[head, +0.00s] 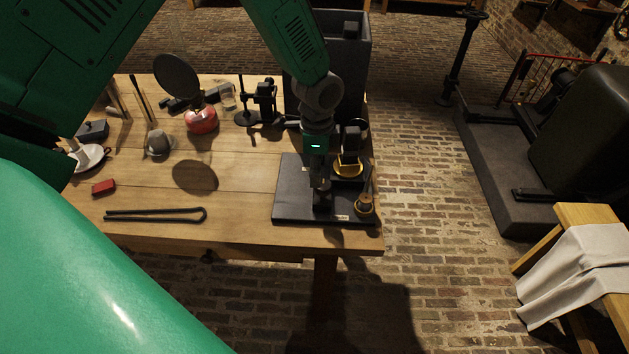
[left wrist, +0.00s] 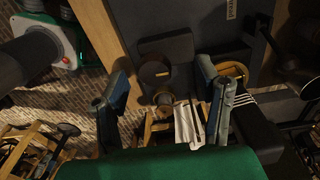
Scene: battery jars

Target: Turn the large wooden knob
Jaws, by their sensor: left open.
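A small round wooden knob (head: 364,206) stands at the front right corner of a dark board (head: 290,205) on the workbench. My left gripper (head: 321,192) points down over the board, to the left of the knob and apart from it. In the left wrist view its two fingers (left wrist: 168,95) are spread with a gap between them. A brown round piece (left wrist: 155,73) and a smaller round piece below it show in that gap; I cannot tell for sure which part is the knob. My right gripper is not in view.
A brass dish (head: 348,170) with a dark block above it sits on the board behind the knob.

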